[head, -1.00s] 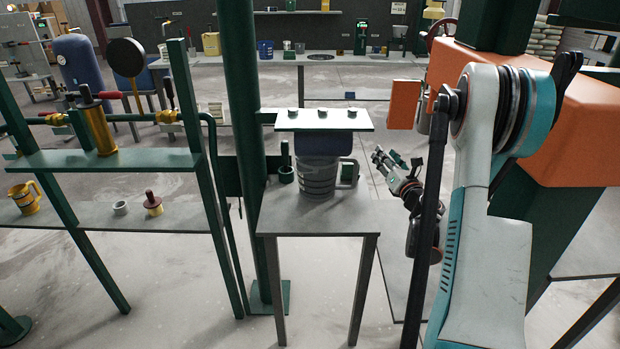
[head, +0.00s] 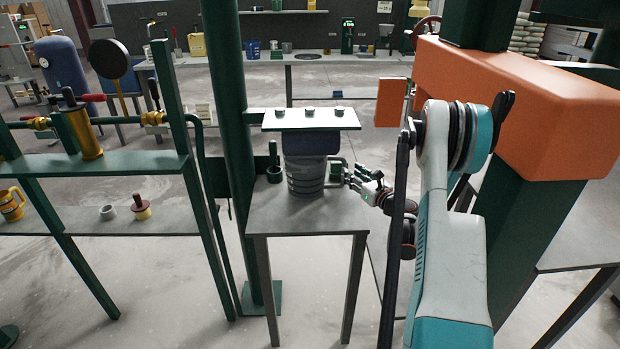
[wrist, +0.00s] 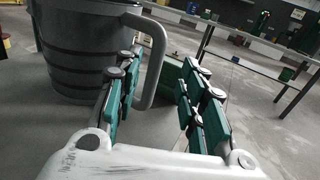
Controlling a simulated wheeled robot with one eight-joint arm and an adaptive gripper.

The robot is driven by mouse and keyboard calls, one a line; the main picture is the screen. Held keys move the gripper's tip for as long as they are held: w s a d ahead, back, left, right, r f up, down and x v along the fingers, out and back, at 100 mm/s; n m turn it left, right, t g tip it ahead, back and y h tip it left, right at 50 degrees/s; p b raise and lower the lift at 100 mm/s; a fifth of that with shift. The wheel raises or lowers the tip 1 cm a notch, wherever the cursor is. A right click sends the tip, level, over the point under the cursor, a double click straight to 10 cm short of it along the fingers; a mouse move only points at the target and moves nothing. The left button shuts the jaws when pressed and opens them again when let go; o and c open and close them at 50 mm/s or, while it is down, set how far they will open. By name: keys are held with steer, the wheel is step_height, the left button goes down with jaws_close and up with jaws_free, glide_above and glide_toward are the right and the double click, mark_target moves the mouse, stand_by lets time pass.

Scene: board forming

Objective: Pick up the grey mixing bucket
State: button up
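The grey mixing bucket (head: 305,180) stands upright on a small grey table, beneath a dark blue block mounted under a plate. Its loop handle (head: 342,164) points right, towards my gripper (head: 352,179). In the wrist view the ribbed bucket (wrist: 78,62) fills the upper left. The handle (wrist: 155,70) shows between the two green-padded fingers of my gripper (wrist: 162,66). The fingers are spread apart, with a gap on the right side of the handle. I cannot tell whether the left finger touches the handle or bucket.
The small table (head: 307,222) has bare space in front of the bucket. A green post (head: 234,150) stands left of it, and the pale plate (head: 311,118) overhangs the bucket. An orange beam (head: 510,105) on green posts is at right. A green-framed rack (head: 100,164) is at left.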

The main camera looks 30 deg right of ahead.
steer(key=w+b, duration=0.1)
steer(key=w, duration=0.1)
steer(key=w+b, duration=0.1)
steer(key=w, duration=0.1)
steer(key=shift+w+a+f, duration=0.15)
steer(key=shift+w+f, duration=0.05)
steer(key=shift+w+r, duration=0.15)
steer(key=shift+w, duration=0.3)
jaws_close()
